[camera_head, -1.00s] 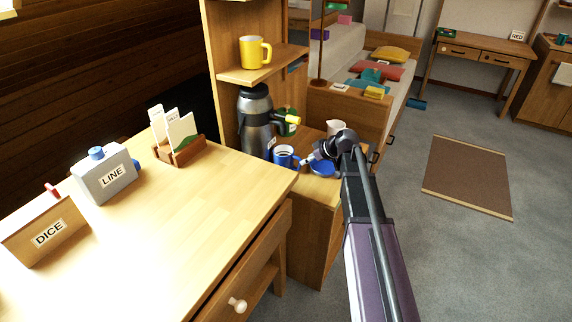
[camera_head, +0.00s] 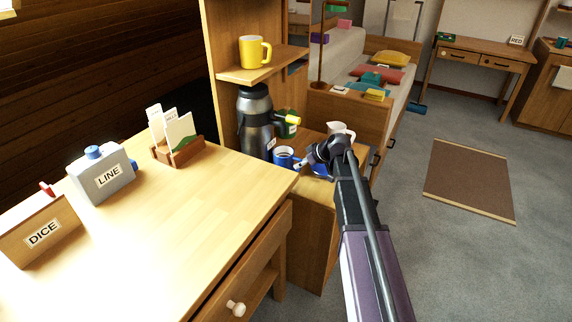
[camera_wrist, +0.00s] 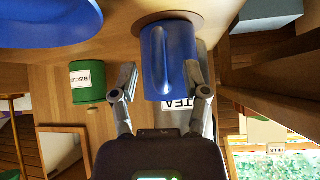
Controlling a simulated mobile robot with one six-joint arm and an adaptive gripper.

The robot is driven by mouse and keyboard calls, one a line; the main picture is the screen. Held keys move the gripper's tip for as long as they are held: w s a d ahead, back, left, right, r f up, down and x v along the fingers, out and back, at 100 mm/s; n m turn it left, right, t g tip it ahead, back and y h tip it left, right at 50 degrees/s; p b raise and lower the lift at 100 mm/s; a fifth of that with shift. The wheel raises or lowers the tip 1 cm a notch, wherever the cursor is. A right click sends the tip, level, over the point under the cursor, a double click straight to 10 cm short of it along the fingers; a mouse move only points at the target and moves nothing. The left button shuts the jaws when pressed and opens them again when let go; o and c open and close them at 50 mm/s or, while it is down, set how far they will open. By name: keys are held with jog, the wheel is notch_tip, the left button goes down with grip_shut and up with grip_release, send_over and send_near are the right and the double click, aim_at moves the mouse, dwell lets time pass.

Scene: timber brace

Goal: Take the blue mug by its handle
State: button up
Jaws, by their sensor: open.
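The blue mug (camera_head: 282,156) stands on the low wooden cabinet top, beside the flask. In the wrist view the blue mug (camera_wrist: 166,62) is straight ahead, between the fingertips of my gripper (camera_wrist: 160,82). My gripper is open, with one finger on each side of the mug's near part. I cannot tell whether either finger touches it. The handle faces my gripper but is hard to make out. In the head view my gripper (camera_head: 308,160) is just right of the mug, and its fingers are partly hidden.
A blue dish (camera_wrist: 45,22) lies close beside the mug. A steel flask (camera_head: 255,118) stands at its left and a white jug (camera_head: 341,130) behind my wrist. A green tin (camera_wrist: 87,82) is nearby. A shelf with a yellow mug (camera_head: 255,52) overhangs the flask.

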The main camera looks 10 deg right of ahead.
grip_shut()
jog(key=shift+r, duration=0.15)
